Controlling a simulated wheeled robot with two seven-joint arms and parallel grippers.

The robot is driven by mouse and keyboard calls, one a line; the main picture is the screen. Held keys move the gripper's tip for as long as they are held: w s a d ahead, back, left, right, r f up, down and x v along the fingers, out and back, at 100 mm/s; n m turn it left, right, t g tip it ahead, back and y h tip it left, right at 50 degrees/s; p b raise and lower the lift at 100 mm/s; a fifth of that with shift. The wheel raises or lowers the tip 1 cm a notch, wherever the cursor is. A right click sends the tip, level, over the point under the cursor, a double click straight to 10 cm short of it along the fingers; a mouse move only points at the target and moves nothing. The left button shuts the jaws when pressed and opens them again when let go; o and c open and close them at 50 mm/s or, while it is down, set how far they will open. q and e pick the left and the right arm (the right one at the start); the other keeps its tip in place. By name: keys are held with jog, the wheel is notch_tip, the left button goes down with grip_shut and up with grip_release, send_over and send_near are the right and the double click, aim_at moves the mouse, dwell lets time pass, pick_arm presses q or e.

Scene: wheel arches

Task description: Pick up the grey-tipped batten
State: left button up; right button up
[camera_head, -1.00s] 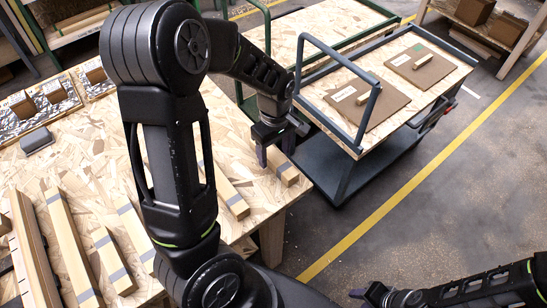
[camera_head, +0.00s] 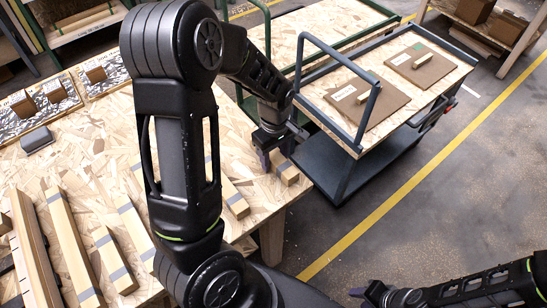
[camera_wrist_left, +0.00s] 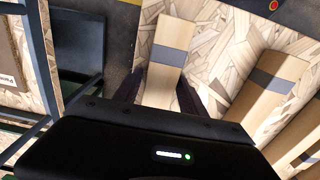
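Several wooden battens with grey bands lie on the chipboard table (camera_head: 95,165). The one at my left gripper (camera_head: 275,152) is a short batten (camera_head: 287,174) near the table's right corner, with a grey band near its visible end. In the left wrist view this batten (camera_wrist_left: 174,33) runs between the two dark fingers of my left gripper (camera_wrist_left: 158,92), which are apart, one on each side. No grip on it shows, and its near part is hidden by the gripper body. My right gripper (camera_head: 367,294) is at the bottom, away from the table; its fingers are too small to judge.
Other banded battens lie close by, one (camera_head: 234,198) just left of the gripper and several (camera_head: 70,240) further left. A cart (camera_head: 340,95) with brown boards stands right of the table. A grey object (camera_head: 36,140) and foil-lined trays (camera_head: 40,103) are at the back left.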

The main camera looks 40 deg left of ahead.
aim_at(275, 156)
pick_arm(q)
grip_shut()
dwell(0.3)
notch_tip(275, 156, up, 10)
jog(key=shift+r, duration=0.1)
dwell(0.6)
dwell(0.4)
